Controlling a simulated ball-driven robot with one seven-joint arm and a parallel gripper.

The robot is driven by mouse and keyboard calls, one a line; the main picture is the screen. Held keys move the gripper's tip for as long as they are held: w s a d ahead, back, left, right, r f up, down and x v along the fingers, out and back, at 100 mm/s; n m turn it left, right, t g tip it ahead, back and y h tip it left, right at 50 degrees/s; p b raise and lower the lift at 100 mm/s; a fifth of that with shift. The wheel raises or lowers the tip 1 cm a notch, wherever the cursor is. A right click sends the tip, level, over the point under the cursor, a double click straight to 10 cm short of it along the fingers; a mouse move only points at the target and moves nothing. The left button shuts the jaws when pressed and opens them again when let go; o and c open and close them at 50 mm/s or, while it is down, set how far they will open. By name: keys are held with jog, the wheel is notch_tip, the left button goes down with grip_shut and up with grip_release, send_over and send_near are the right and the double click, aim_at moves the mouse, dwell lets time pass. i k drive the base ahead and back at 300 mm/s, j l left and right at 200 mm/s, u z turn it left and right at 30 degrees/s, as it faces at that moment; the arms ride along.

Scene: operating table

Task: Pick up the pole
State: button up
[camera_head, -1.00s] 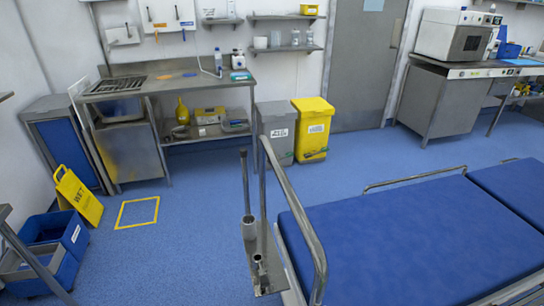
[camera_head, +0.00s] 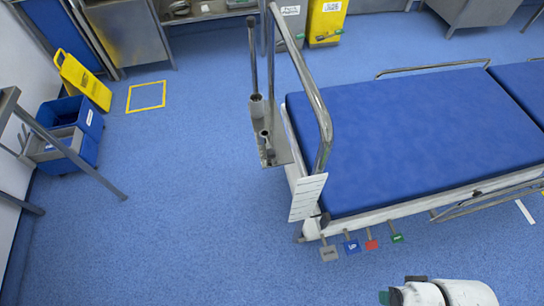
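A thin dark pole (camera_head: 253,58) stands nearly upright at the head end of the blue operating table (camera_head: 400,130). Its lower end sits in a grey cylindrical holder (camera_head: 257,106) on a metal bracket plate (camera_head: 277,150). A second, empty-looking holder (camera_head: 265,140) is in front of it on the same plate. A bent metal rail (camera_head: 309,80) rises just right of the pole. A white part of my arm shows at the bottom right edge, well apart from the pole. My gripper's fingers do not show.
A yellow wet-floor sign (camera_head: 83,80) and blue-grey bins (camera_head: 68,135) stand at the left. A yellow square (camera_head: 146,84) is marked on the floor. Coloured pedals (camera_head: 371,245) stick out below the table. The blue floor (camera_head: 180,210) left of the table is clear.

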aim_at(250, 20)
jog(key=i+j+u, duration=0.9)
jog(key=i+j, duration=0.15)
jog(key=i, duration=0.05)
